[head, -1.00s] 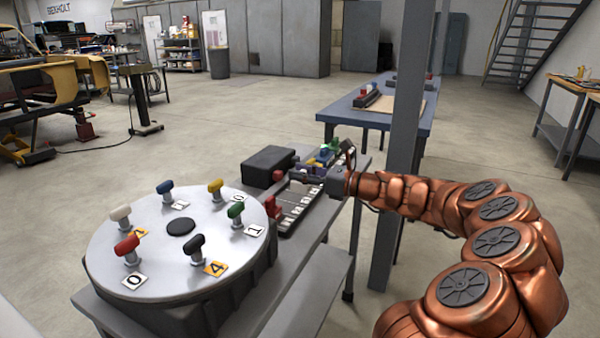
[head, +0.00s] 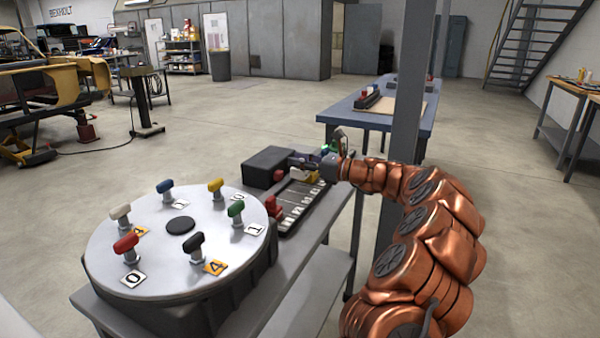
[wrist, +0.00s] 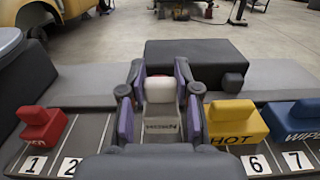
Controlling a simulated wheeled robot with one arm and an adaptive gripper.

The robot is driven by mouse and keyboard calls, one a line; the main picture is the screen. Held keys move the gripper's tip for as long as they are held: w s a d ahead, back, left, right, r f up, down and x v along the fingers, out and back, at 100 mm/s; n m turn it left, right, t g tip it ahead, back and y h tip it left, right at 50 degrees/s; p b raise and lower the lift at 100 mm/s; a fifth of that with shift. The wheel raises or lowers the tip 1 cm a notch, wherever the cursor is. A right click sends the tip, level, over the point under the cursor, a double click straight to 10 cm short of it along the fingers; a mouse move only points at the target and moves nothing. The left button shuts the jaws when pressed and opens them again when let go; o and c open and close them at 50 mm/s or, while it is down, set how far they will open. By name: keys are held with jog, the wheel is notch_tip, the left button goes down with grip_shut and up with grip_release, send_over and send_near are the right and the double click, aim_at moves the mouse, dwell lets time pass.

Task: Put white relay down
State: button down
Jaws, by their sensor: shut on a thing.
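The white relay (wrist: 161,112) stands upright between the purple fingers of my gripper (wrist: 160,95) in the wrist view. My gripper is shut on it, over the middle of the long numbered rail (wrist: 88,130). Its lower part has dark lettering that I cannot read fully. I cannot tell whether its base touches the rail. In the head view my gripper (head: 305,162) is at the far part of the rail (head: 296,208), and the white relay is not clear there.
On the rail, a red relay (wrist: 42,125) sits at left; a yellow one (wrist: 236,121) and a blue one (wrist: 294,121) sit right of my gripper. A dark box (wrist: 195,60) stands behind. A round plate (head: 150,265) with several colored handles is at left. A grey post (head: 405,120) stands near my arm.

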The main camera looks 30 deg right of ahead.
aim_at(307, 172)
notch_tip(307, 172, down, 4)
jog(key=shift+r+b, duration=0.25)
jog(key=shift+b, duration=0.15)
jog(key=c, duration=0.8)
grip_release()
jog(key=shift+c, duration=0.2)
jog(key=shift+s+r, duration=0.1)
jog(key=shift+s, duration=0.05)
jog(key=p+v, duration=0.2)
jog(key=v, duration=1)
